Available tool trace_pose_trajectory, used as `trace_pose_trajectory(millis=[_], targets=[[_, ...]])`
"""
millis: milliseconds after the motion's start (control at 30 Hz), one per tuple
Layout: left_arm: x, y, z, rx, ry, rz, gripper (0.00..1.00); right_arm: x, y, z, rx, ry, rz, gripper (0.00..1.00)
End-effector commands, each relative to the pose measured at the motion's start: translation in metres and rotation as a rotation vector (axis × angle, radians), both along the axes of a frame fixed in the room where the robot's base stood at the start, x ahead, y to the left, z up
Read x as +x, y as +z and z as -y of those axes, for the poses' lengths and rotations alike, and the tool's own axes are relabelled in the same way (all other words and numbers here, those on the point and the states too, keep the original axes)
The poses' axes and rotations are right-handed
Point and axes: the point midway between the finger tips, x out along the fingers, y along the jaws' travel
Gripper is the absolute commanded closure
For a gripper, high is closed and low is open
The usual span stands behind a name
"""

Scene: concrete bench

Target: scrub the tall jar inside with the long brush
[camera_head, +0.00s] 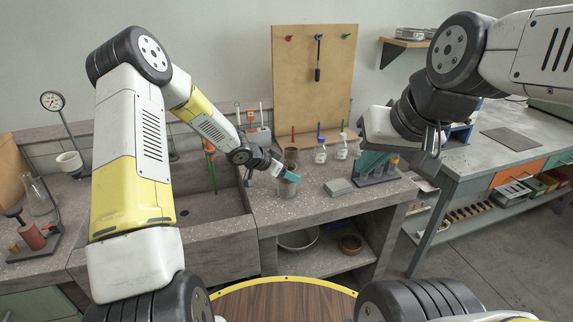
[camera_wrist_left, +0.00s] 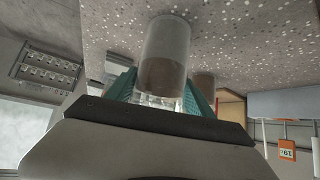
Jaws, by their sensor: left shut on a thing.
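The tall glass jar (camera_head: 288,189) stands at the bench's front, right of the sink. In the left wrist view the clear jar (camera_wrist_left: 166,50) has a brown band inside and sits between the teal fingers. My left gripper (camera_head: 287,176) is shut on the jar. A slim dark tool (camera_head: 318,73), which looks like the long brush, hangs from the blue peg on the board. My right gripper (camera_head: 373,162) is over the right end of the bench, by a small rack of vials; its finger gap is not clear.
A brown jar (camera_head: 291,156) and two lidded bottles (camera_head: 320,155) stand behind the tall jar. A grey block (camera_head: 339,187) lies right of it. The rack (camera_head: 380,179) is near the right edge. The sink (camera_head: 205,208) is to the left.

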Motion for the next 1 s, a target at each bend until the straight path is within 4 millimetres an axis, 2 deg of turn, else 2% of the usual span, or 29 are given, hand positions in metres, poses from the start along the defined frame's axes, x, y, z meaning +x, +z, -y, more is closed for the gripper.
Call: trace_pose_trajectory(millis=[167, 200, 300, 667, 767, 1000], targets=[[0.0, -0.002, 0.0, -0.001, 0.001, 0.0, 0.98, 0.0, 0.0, 0.0, 0.0, 0.0, 0.0, 1.0], [0.0, -0.003, 0.0, 0.0, 0.001, -0.002, 0.34, 0.0, 0.0, 0.0, 0.0, 0.0, 0.0, 1.0], [0.0, -0.003, 0.0, 0.0, 0.001, -0.001, 0.17, 0.0, 0.0, 0.0, 0.0, 0.0, 0.0, 1.0], [0.0, 0.0, 0.0, 0.0, 0.0, 0.002, 0.17, 0.0, 0.0, 0.0, 0.0, 0.0, 0.0, 1.0], [-0.004, 0.008, -0.007, 0.0, 0.002, 0.001, 0.17, 0.0, 0.0, 0.0, 0.0, 0.0, 0.0, 1.0], [-0.028, 0.042, -0.035, 0.003, 0.003, 0.003, 0.17, 0.0, 0.0, 0.0, 0.0, 0.0, 0.0, 1.0]])
